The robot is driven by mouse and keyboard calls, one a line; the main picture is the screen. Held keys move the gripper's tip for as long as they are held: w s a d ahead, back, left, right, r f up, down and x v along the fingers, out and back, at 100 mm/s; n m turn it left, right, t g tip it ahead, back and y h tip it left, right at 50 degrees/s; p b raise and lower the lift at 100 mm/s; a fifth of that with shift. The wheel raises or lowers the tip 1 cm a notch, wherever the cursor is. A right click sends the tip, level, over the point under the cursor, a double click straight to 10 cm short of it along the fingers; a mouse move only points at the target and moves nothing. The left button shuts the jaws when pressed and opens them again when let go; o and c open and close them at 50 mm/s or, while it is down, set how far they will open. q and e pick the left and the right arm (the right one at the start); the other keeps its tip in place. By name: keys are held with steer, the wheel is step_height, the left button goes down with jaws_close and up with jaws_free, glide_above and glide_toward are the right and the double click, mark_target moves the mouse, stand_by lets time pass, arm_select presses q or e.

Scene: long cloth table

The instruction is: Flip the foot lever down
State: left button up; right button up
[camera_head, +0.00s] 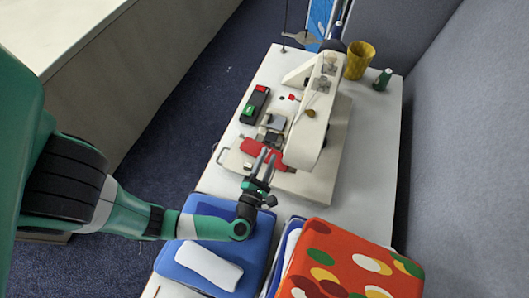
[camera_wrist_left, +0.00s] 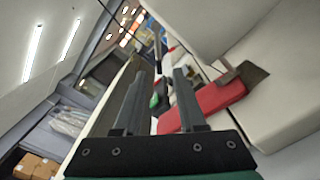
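A cream sewing machine (camera_head: 306,135) stands on the white table; its pale body also fills the right of the left wrist view (camera_wrist_left: 285,110). My left gripper (camera_head: 265,160) is at the near end of the machine, beside its head and a red piece (camera_head: 254,147) on the bed. In the left wrist view its two fingers (camera_wrist_left: 157,95) are apart with nothing clearly held between them. The red piece (camera_wrist_left: 222,95) lies just right of the fingers, with a small metal part (camera_wrist_left: 245,76) at its end. I cannot clearly make out the foot lever. My right gripper is not in view.
A black case with red and green parts (camera_head: 254,105) lies left of the machine. A yellow cup (camera_head: 359,60) and green bottle (camera_head: 382,81) stand at the back right. Folded blue (camera_head: 250,258) and spotted red cloth (camera_head: 335,255) fill the near end. A grey partition (camera_head: 460,130) borders the right.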

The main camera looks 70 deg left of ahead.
arm_select(q)
steer(key=v, duration=0.3)
stand_by(0.6)
